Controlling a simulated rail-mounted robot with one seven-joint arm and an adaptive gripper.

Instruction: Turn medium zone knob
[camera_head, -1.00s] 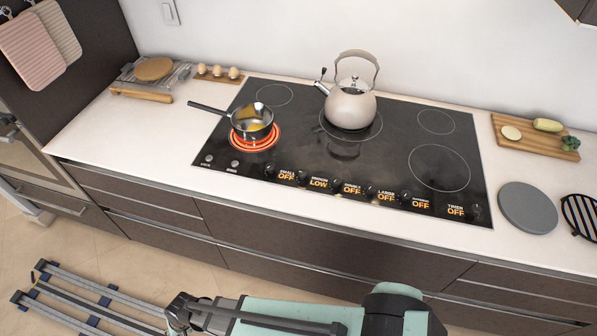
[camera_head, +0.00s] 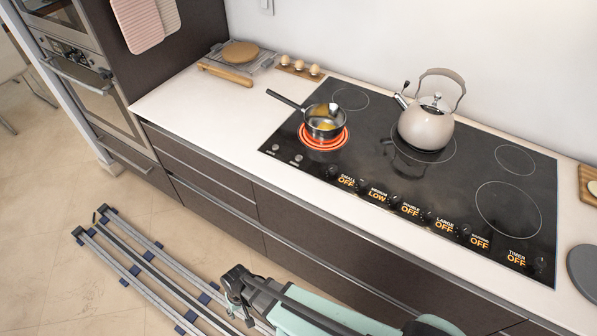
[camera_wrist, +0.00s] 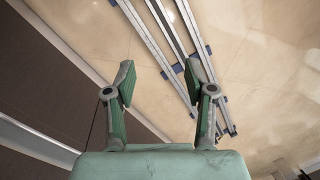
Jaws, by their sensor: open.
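The black glass cooktop (camera_head: 470,175) has a row of dark knobs and orange displays along its front edge. The medium zone knob (camera_head: 361,186) appears to be the dark knob just left of the display reading MEDIUM LOW (camera_head: 377,195); the other displays read OFF. The front left burner (camera_head: 345,140) glows red under a small pan. My gripper (camera_wrist: 158,82) is open and empty in the wrist view, with both fingers apart over the floor. In the head view my gripper (camera_head: 237,292) is low in front of the cabinets, well below and left of the knobs.
A pan (camera_head: 324,117) with yellow content has its handle pointing back left. A kettle (camera_head: 425,126) stands on the back burner. Drawer fronts (camera_head: 210,208) with metal handles rise beside my arm. The counter (camera_head: 195,112) left of the cooktop has clear room in front.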

